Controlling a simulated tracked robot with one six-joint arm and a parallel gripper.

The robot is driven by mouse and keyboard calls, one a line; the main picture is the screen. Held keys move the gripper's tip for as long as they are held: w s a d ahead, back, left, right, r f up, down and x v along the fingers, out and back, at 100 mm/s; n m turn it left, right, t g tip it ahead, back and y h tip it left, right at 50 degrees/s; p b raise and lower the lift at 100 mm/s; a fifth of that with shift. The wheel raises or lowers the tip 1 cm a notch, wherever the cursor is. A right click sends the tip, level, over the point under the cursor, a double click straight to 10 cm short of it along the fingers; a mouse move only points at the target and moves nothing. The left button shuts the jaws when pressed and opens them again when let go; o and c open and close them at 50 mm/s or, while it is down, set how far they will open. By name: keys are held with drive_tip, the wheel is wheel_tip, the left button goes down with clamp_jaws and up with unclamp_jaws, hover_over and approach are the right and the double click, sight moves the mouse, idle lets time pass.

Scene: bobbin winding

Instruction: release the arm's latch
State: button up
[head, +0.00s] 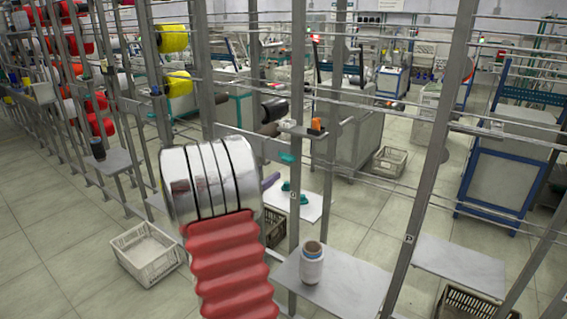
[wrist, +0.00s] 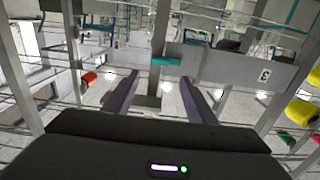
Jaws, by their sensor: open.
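A small teal latch piece (wrist: 166,61) sits at the end of a grey plate-like arm (wrist: 225,70) in the wrist view, against an upright post. In the head view the teal piece (head: 287,158) shows just right of my wrist, at the end of the grey arm (head: 262,149). My gripper (wrist: 160,79) is open and empty. Its two fingers point toward the teal piece, which appears just beyond and between the tips. I see no contact, but the exact gap is unclear. In the head view only one fingertip (head: 270,181) shows; my own wrist hides the rest.
Grey posts and thin horizontal rods stand close around my gripper. An orange piece (head: 316,126) sits on a small bracket nearby. A white spool (head: 312,264) stands on a grey shelf (head: 350,283). A pale crate (head: 147,253) lies on the floor at left.

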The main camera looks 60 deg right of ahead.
sight(286, 160)
drive_tip(key=d, duration=0.3)
drive_tip(key=s+d, duration=0.1)
drive_tip(key=d, duration=0.7)
drive_tip(key=shift+s, duration=0.35)
drive_tip(key=shift+a, duration=0.1)
drive_tip(key=shift+c, duration=0.7)
drive_tip(key=c, duration=0.9)
